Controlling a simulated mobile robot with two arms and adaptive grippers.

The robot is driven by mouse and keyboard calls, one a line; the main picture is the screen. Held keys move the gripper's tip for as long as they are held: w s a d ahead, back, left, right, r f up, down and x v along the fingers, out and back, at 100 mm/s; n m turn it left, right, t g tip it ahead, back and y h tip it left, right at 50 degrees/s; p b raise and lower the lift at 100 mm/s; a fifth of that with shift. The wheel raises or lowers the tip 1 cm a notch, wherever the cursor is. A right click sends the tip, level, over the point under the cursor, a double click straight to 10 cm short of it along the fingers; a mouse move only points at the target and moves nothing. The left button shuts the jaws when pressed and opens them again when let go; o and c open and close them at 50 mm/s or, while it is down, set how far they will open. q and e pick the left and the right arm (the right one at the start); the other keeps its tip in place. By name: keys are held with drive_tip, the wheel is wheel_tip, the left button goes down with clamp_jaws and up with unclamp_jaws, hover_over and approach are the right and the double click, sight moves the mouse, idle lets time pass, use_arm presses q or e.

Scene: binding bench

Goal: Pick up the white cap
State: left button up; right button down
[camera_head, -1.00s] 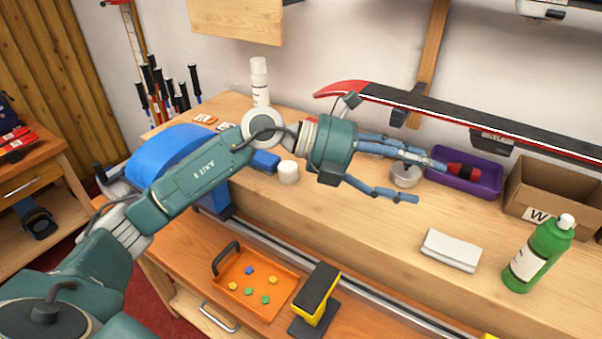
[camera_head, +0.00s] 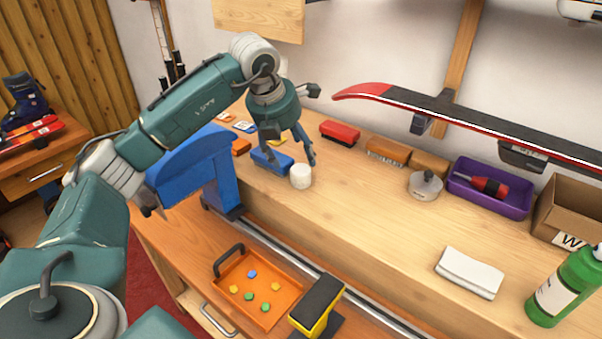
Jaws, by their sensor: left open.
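A small white cap (camera_head: 300,176), a short plain cylinder, stands on the wooden bench top (camera_head: 370,215), in front of the blue brush. My left gripper (camera_head: 296,160) points down just behind and above the white cap, with its fingers spread. It is open and holds nothing. I cannot tell whether a fingertip touches the cap. My right gripper is not in view.
A blue brush (camera_head: 272,160) is close to the left gripper. A red brush (camera_head: 340,134), a round grey tin (camera_head: 425,186) and a purple tray (camera_head: 489,205) stand farther right. A white cloth (camera_head: 469,272) and a green bottle (camera_head: 565,290) are at front right.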

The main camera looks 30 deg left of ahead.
sight(300, 168)
use_arm(q)
drive_tip(key=x, duration=0.3)
drive_tip(key=p+x, duration=0.1)
drive_tip(key=shift+s+d+f, duration=0.25)
drive_tip(key=shift+d+f, duration=0.1)
drive_tip(key=shift+w+f, duration=0.15)
drive_tip(key=shift+f, duration=0.15)
drive_tip(key=c, duration=0.8)
